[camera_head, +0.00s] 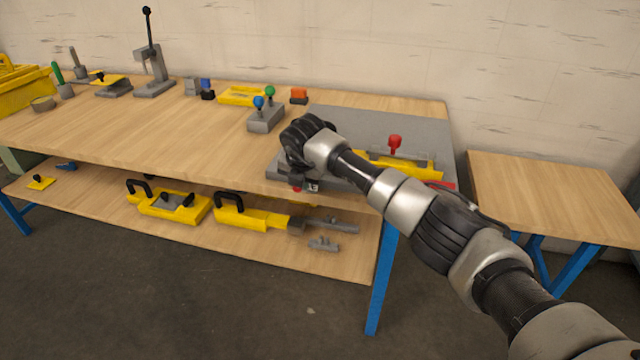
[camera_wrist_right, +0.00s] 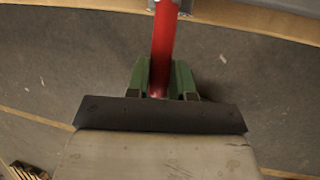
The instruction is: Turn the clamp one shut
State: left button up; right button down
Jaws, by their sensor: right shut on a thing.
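In the right wrist view my right gripper (camera_wrist_right: 158,82) has its green fingers shut on a red handle (camera_wrist_right: 165,40), one on each side of it. The handle runs up to a grey metal bracket at the top of that view. In the head view my right arm reaches in from the right to the front edge of the bench, and its wrist hides the fingers. A small red part (camera_head: 296,187) and a dark label (camera_head: 313,187) show below the wrist; the number is too small to read surely. My left gripper is not in view.
A yellow fixture (camera_head: 410,160) with a red knob (camera_head: 395,142) stands behind my forearm. A grey block (camera_head: 265,120) with blue and green knobs stands behind my wrist. The lower shelf (camera_head: 330,262) holds yellow tools. The side table (camera_head: 550,190) is bare.

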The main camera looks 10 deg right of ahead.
jog(key=shift+w+a+m, duration=0.1)
jog(key=shift+a+m, duration=0.05)
jog(key=shift+m, duration=0.15)
jog(key=shift+r, duration=0.15)
jog(key=c, duration=1)
grip_release()
jog(key=v, duration=1)
jog(key=shift+a+r, duration=0.15)
jog(key=shift+r, duration=0.1)
